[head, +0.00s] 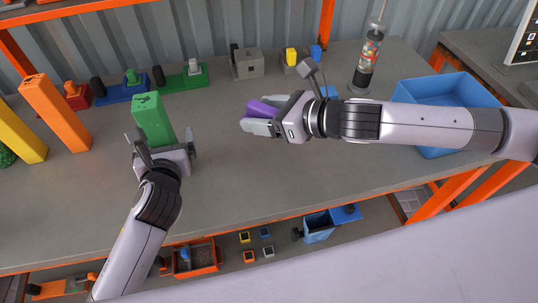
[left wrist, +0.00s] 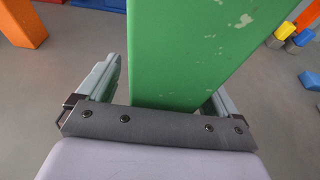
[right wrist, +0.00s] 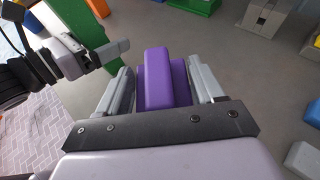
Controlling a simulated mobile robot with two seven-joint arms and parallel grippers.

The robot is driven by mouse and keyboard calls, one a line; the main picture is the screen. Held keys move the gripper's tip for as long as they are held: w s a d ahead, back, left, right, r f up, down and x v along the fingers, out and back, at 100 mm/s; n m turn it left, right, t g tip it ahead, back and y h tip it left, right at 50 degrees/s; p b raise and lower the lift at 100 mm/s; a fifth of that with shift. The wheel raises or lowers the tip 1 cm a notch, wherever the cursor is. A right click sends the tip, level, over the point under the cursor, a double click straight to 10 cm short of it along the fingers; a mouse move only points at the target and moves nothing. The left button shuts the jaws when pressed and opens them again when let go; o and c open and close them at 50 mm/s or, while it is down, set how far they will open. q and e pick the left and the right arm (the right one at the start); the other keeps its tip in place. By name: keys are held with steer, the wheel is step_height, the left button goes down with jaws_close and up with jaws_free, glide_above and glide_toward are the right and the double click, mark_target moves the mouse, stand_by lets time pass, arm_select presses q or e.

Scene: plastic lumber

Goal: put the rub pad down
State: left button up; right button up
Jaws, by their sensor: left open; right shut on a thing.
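The rub pad is a purple block with a raised ridge (right wrist: 158,80), seen in the right wrist view between the fingers of my right gripper (right wrist: 163,88). In the head view the purple pad (head: 262,108) shows at the tip of my right gripper (head: 258,115), over the middle of the bench. My right gripper is shut on it. My left gripper (head: 163,150) is open, its fingers on either side of a green post (head: 152,118). The green post (left wrist: 205,50) fills the middle of the left wrist view. I cannot tell whether the pad touches the bench.
The grey bench (head: 270,185) is clear in front of my right gripper. Orange (head: 55,112) and yellow (head: 20,135) posts stand at the left. Coloured blocks line the back. A blue bin (head: 440,90) sits at the right, near a clear tube of coloured pieces (head: 368,60).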

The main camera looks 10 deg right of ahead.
mark_target(269, 157)
steer(key=shift+s+d+f, duration=0.3)
steer(key=shift+d+f, duration=0.1)
steer(key=shift+f, duration=4.95)
steer(key=shift+f, duration=0.1)
steer(key=o, duration=1.2)
steer(key=v, duration=1.2)
steer(key=shift+s, duration=0.1)
